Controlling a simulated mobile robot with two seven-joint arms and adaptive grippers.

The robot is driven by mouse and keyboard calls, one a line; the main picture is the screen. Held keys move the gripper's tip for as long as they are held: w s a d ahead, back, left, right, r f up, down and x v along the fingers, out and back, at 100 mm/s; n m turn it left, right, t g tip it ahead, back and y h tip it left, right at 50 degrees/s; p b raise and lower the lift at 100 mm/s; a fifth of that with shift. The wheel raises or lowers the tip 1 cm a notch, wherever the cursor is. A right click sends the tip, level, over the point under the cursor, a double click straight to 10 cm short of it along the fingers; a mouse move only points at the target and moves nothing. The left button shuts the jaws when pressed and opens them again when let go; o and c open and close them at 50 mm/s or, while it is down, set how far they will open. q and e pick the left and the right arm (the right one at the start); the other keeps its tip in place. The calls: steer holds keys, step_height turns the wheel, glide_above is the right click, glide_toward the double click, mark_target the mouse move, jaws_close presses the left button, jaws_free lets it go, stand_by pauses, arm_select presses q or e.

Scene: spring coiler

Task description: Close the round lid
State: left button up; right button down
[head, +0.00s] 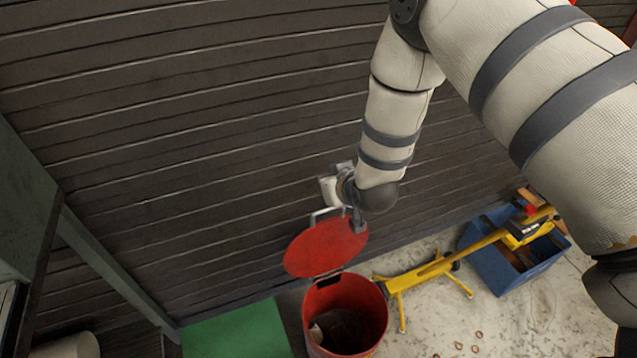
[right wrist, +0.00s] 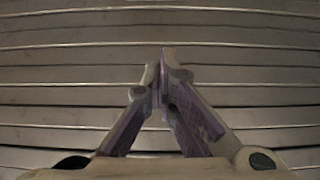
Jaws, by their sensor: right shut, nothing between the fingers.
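The round red lid (head: 326,249) stands open, tilted back from the rim of a red bin (head: 376,306) at the bottom of the head view. My left gripper is not in view.
A dark slatted wall (head: 180,130) rises behind the bin. A green mat (head: 237,333) lies to its left. A yellow wheeled stand (head: 428,272) and a blue crate (head: 513,276) are to the right. Small rings (head: 477,334) lie on the floor.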

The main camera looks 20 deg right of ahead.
steer(key=f, duration=0.2)
steer(key=w+f, duration=0.1)
steer(key=f, duration=0.1)
steer(key=w+f, duration=0.1)
steer(key=f, duration=0.1)
steer(key=shift+f, duration=0.1)
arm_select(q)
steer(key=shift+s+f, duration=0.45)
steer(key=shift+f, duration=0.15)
arm_select(e)
steer(key=shift+f, duration=0.1)
arm_select(q)
steer(key=shift+b, duration=0.3)
